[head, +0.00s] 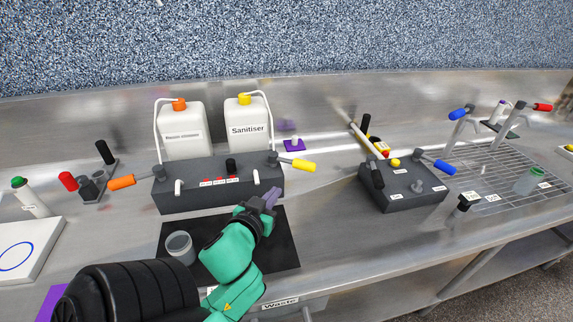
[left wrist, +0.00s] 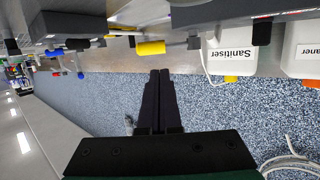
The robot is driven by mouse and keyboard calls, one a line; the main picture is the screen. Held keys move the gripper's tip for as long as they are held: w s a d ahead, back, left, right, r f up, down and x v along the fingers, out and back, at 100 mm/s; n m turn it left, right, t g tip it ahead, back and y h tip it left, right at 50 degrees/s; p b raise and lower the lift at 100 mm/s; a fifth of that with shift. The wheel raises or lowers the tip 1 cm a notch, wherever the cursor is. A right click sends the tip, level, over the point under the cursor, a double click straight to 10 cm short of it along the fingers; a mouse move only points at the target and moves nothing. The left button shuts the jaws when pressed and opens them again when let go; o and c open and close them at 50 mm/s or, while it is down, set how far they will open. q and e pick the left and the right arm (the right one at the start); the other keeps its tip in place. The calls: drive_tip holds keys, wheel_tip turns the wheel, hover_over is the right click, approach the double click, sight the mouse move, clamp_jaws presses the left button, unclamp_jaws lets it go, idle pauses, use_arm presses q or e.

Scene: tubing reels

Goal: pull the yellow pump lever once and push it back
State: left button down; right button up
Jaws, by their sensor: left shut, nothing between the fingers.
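The yellow pump lever (head: 304,165) sticks out to the right from the top right end of a dark grey pump block (head: 220,186). Behind the block stands a white Sanitiser container (head: 247,127) with a yellow cap. My left gripper (head: 271,196) is shut and empty, in front of the block's right end and a little left of and nearer than the lever. In the left wrist view the shut fingers (left wrist: 159,100) show, with the yellow lever (left wrist: 150,47) apart from them, beyond the tips. My right gripper is not in view.
An orange lever (head: 122,182) sticks out from the block's left end. A grey cup (head: 180,247) stands on a black mat (head: 284,253) beside my left arm. A second dark block (head: 401,190) with a blue lever (head: 445,167) stands to the right. Bare steel lies between the blocks.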

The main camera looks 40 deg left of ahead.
use_arm(q)
drive_tip(key=b, duration=0.3)
approach(302, 168)
drive_tip(key=w, duration=0.1)
drive_tip(key=p+x, duration=0.1)
drive_tip(key=x, duration=0.4)
drive_tip(key=shift+w+a, duration=0.15)
drive_tip(key=shift+w, duration=0.05)
drive_tip(key=shift+w+f, duration=0.1)
drive_tip(key=shift+w, duration=0.15)
drive_tip(key=shift+s+a, duration=0.1)
drive_tip(key=shift+a, duration=0.05)
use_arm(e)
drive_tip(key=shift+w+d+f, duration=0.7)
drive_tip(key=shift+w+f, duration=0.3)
use_arm(q)
drive_tip(key=shift+f, duration=0.1)
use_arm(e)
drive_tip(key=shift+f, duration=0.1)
